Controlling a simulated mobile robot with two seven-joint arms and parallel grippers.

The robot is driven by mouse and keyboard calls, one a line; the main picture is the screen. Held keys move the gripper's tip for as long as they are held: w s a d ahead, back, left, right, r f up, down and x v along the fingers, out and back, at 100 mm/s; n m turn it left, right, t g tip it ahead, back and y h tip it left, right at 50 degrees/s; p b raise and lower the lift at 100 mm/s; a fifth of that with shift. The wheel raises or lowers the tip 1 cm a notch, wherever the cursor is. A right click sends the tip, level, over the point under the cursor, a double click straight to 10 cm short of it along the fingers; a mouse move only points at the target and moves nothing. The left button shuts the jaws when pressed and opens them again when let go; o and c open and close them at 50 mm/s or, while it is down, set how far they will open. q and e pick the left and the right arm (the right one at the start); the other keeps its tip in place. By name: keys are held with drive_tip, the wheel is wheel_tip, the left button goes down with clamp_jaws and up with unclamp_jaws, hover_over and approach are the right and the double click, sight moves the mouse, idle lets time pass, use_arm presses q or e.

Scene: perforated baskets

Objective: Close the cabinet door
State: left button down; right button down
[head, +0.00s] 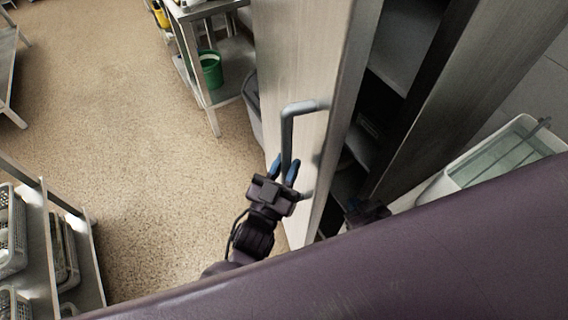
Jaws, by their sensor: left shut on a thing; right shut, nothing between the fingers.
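The cabinet door (305,55) is a tall pale panel that stands partly open, with a dark gap between it and the cabinet frame (428,105). A grey bar handle (288,125) is on the door's outer face. My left gripper (283,171), with blue fingertips, is shut on the lower part of this handle. My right gripper (366,211) is dark and partly hidden near the opening, behind the door edge; it is shut with nothing in it. Shelves (408,45) show inside the cabinet.
A metal table (205,8) with a green bucket (210,69) stands behind the door. A rack (88,268) with perforated baskets (12,235) is at lower left. A pale container (490,160) is at right. Open floor lies left of the door.

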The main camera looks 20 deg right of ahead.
drive_tip(key=shift+s+f, duration=0.1)
use_arm(q)
drive_tip(key=c, duration=1.2)
unclamp_jaws()
drive_tip(key=shift+o, duration=1.2)
use_arm(e)
drive_tip(key=shift+s+d+f, duration=0.1)
drive_tip(key=shift+s+f, duration=0.05)
drive_tip(key=shift+s, duration=0.15)
use_arm(q)
drive_tip(key=shift+s+a+f, duration=0.25)
drive_tip(key=shift+s+a, duration=0.05)
drive_tip(key=shift+a, duration=0.05)
drive_tip(key=b+v, duration=0.1)
drive_tip(key=v, duration=0.8)
drive_tip(key=shift+s+a, duration=0.2)
drive_tip(key=shift+s, duration=0.1)
use_arm(e)
drive_tip(key=shift+s+f, duration=0.1)
drive_tip(key=shift+f, duration=0.65)
